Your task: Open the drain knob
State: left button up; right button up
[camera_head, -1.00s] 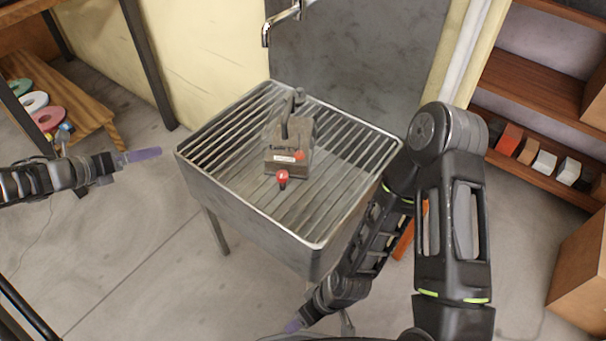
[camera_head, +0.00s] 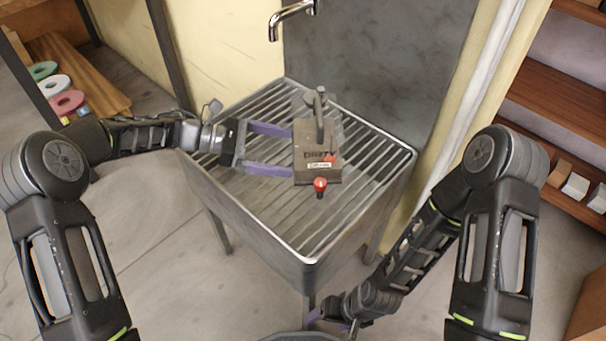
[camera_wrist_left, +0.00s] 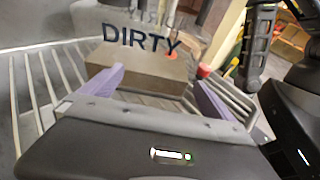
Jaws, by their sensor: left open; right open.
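The drain knob (camera_head: 320,184) is red and sticks out from the front of a brown box-like tank marked "DIRTY" (camera_head: 312,162), which stands on a slatted metal sink rack. My left gripper (camera_head: 291,150) is open, its two purple fingers pointing right at the tank's left side, one farther back and one nearer the front. In the left wrist view the fingers (camera_wrist_left: 160,85) point at the tank (camera_wrist_left: 135,66), and the red knob (camera_wrist_left: 204,71) shows beyond the right finger. My right gripper (camera_head: 318,318) is low, below the sink's front corner, and partly hidden.
The metal sink rack (camera_head: 262,218) has a raised rim and stands on legs. A faucet (camera_head: 291,12) hangs above its back edge. A dark handle (camera_head: 319,112) rises from the tank top. Shelves (camera_head: 545,110) are at the right. The rack's front part is bare.

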aim_at(321, 158)
pick_arm(q)
jog(key=shift+d, duration=0.2)
jog(key=shift+x, duration=0.75)
jog(key=x, duration=0.4)
jog(key=shift+s+d+f+p, duration=0.15)
jog(key=shift+d+p, duration=0.15)
jog(key=shift+d, duration=0.05)
jog(key=shift+f+b+x, duration=0.2)
jog(key=shift+b+x, duration=0.95)
jog(key=shift+b, duration=0.1)
jog(key=shift+d+b, duration=0.45)
jog(key=shift+d, duration=0.2)
jog(key=shift+c, duration=0.4)
jog(key=shift+r, duration=0.1)
jog(key=c, duration=2)
